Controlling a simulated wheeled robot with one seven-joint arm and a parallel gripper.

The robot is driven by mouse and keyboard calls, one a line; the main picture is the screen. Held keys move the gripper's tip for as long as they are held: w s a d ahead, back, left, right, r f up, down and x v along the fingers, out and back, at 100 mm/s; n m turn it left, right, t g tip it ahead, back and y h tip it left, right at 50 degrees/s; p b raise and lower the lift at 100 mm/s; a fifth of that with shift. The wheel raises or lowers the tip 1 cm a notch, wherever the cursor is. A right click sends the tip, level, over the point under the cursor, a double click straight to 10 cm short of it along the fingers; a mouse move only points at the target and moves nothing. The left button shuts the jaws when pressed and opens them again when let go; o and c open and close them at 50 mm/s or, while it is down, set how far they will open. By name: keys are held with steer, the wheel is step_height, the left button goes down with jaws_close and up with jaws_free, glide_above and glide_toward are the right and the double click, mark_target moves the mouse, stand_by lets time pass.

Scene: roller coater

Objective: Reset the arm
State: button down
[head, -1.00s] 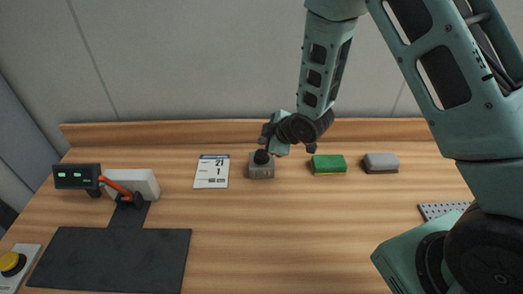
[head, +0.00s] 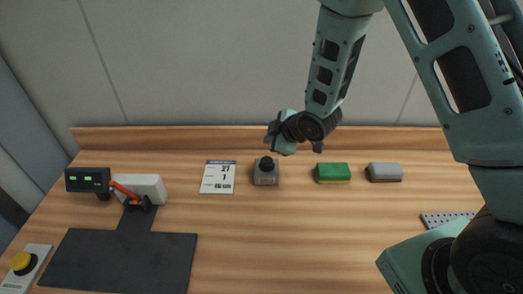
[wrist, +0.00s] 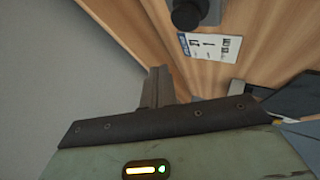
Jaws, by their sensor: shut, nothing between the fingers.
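My arm reaches down from the upper right in the head view. My gripper (head: 273,139) is above and behind the small grey box with a black knob (head: 266,172), apart from it. In the wrist view my gripper's fingers (wrist: 158,87) are together with nothing between them.
A green sponge (head: 333,173) and a grey block (head: 384,172) lie right of the box. The card (head: 218,177), a display unit (head: 88,180), a dark mat (head: 120,262) and a yellow button (head: 22,262) are to the left. The table's front middle is clear.

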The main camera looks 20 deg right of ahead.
steer(key=s+a+r+m+g+h+b, duration=0.1)
steer(key=s+a+r+m+g+b, duration=0.1)
steer(key=s, duration=0.8)
steer(key=s+a+r+m+g+h+b, duration=0.1)
steer(key=s+a+r+m+g+b, duration=0.1)
steer(key=s, duration=0.9)
steer(key=s+a+r+m+g+h+b, duration=0.1)
steer(key=s+a+r+m+g+b, duration=0.1)
steer(key=s, duration=0.9)
steer(key=shift+s+a+r+g+b, duration=0.25)
steer(key=shift+a+r+g+b, duration=0.2)
steer(key=shift+g+b, duration=0.65)
